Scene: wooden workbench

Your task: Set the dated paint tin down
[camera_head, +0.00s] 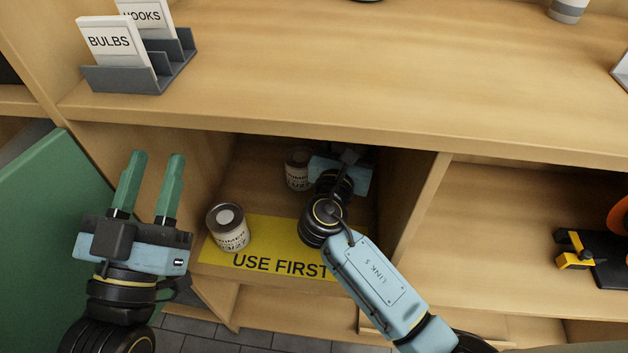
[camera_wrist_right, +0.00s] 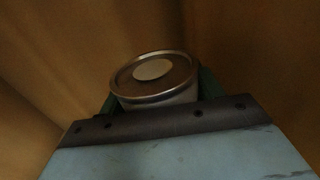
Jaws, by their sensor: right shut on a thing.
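My right gripper (camera_wrist_right: 155,110) is shut on a paint tin (camera_wrist_right: 152,72), whose metal rim and pale lid disc show between the fingers in the right wrist view. In the head view my right gripper reaches into the cubby, and its own body and the counter hide its fingers and the held tin. A second labelled tin (camera_head: 297,168) stands at the back, just left of that gripper. Another labelled tin (camera_head: 229,228) stands upright at the front left, at the left end of the yellow "USE FIRST" mat (camera_head: 275,232). Label dates are too small to read surely. My left gripper (camera_head: 150,170) is open and empty.
Cubby walls stand close on both sides, with the counter (camera_head: 330,90) above. My right forearm crosses the mat's right end; its middle is bare. A green panel (camera_head: 45,215) is at left. A grey card holder (camera_head: 145,72) stands on the counter. A yellow-and-black tool (camera_head: 575,252) lies at right.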

